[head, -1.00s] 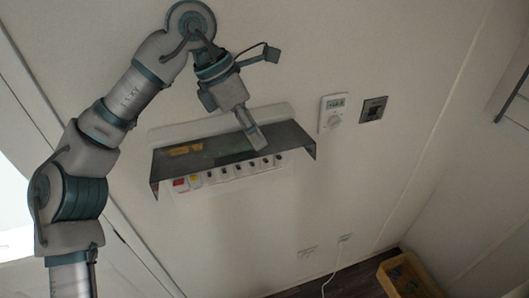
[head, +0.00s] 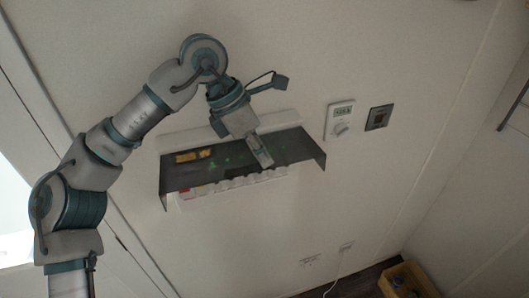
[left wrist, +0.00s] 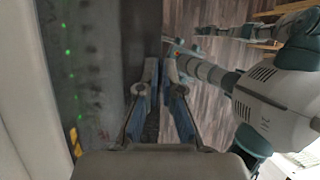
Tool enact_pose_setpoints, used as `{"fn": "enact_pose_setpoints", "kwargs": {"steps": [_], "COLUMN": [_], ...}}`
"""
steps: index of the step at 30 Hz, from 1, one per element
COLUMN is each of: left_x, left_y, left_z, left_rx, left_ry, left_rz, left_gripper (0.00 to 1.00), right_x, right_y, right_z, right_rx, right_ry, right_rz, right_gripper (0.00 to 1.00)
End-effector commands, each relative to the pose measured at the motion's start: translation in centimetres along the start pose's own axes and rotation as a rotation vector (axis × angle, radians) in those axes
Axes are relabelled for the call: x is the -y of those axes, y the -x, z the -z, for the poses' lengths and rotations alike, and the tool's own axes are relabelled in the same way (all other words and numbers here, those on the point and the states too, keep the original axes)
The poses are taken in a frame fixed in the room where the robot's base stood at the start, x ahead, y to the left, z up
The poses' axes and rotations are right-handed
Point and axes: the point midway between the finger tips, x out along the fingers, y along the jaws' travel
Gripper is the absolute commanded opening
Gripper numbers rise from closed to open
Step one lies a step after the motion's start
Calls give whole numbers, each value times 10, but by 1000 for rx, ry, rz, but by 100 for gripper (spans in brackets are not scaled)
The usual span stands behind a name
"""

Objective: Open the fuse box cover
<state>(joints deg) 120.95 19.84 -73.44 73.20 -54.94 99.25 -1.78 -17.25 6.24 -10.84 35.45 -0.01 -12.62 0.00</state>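The fuse box cover (head: 222,166) is a dark see-through panel on the wall. It tilts out from the top of the white fuse box (head: 230,189), and the lower part of the switch row shows below its front edge. My left gripper (head: 264,158) lies over the right half of the cover, its fingers near the front edge. In the left wrist view the cover (left wrist: 90,60) fills the left side, with green lights showing through. The two fingers (left wrist: 160,85) are near each other with a narrow gap. I cannot tell whether they touch or hold the edge.
A thermostat (head: 340,120) and a square wall switch (head: 379,117) are right of the box. A yellow crate (head: 408,281) stands on the floor at lower right. A white cable (head: 338,268) hangs below a socket.

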Motion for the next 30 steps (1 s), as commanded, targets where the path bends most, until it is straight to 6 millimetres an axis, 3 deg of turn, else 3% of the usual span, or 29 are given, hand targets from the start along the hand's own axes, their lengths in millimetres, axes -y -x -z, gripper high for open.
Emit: {"fn": "enact_pose_setpoints", "kwargs": {"steps": [3, 9, 17, 24, 30], "left_x": [-2, -4, -4, 5, 8], "left_y": [6, 6, 1, -26, -29], "left_z": [12, 14, 8, 15, 14], "left_rx": [-8, -11, -17, -24, -23], "left_ry": [5, 9, 9, -49, -68], "left_rz": [1, 0, -6, -141, -192], "left_gripper": [0, 0, 0, 0, 0], "right_x": [18, 38, 29, 21, 22], "right_y": [0, 0, -1, -30, -34], "right_z": [4, 10, 7, 1, 0], "right_rx": [-5, -12, -9, -4, -3], "right_ry": [-3, -2, 1, -1, -2], "right_rz": [21, 45, 34, 23, 24], "right_gripper": [40, 40, 40, 40, 40]}}
